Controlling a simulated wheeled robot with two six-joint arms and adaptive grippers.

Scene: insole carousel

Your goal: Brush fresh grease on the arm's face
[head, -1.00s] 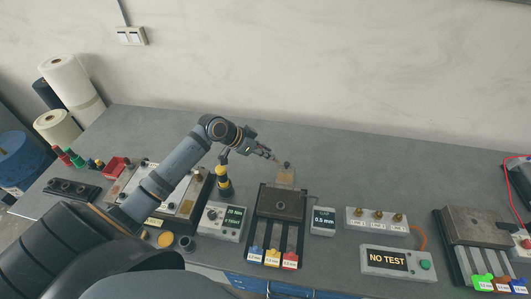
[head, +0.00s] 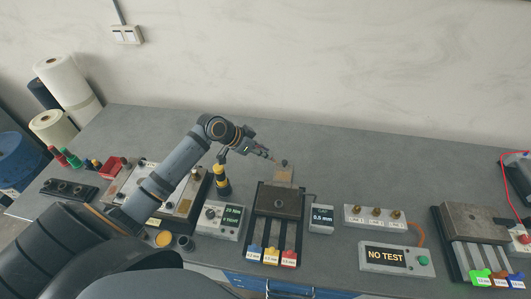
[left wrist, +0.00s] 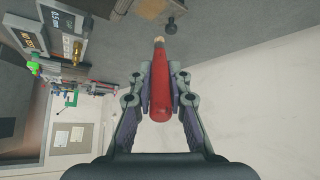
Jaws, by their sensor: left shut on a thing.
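My left gripper (head: 266,154) is shut on a red-handled brush (left wrist: 160,85), whose pale tip points away from the wrist. In the head view the gripper is above the bench behind the dark metal block (head: 279,201). A tan plate (head: 284,177) sticks out behind that block, with a small dark knob (head: 285,163) near its far end. In the left wrist view the plate (left wrist: 152,9) and knob (left wrist: 173,25) lie just beyond the brush tip; I cannot tell whether the tip touches the plate. A small pot of yellow stuff (head: 164,239) stands at the front left. My right gripper is not in view.
A black-and-yellow tool (head: 221,180) stands upright under my left forearm. Display boxes (head: 217,219) and (head: 321,218) flank the block. A NO TEST box (head: 397,259) and a second block (head: 476,222) are at right.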

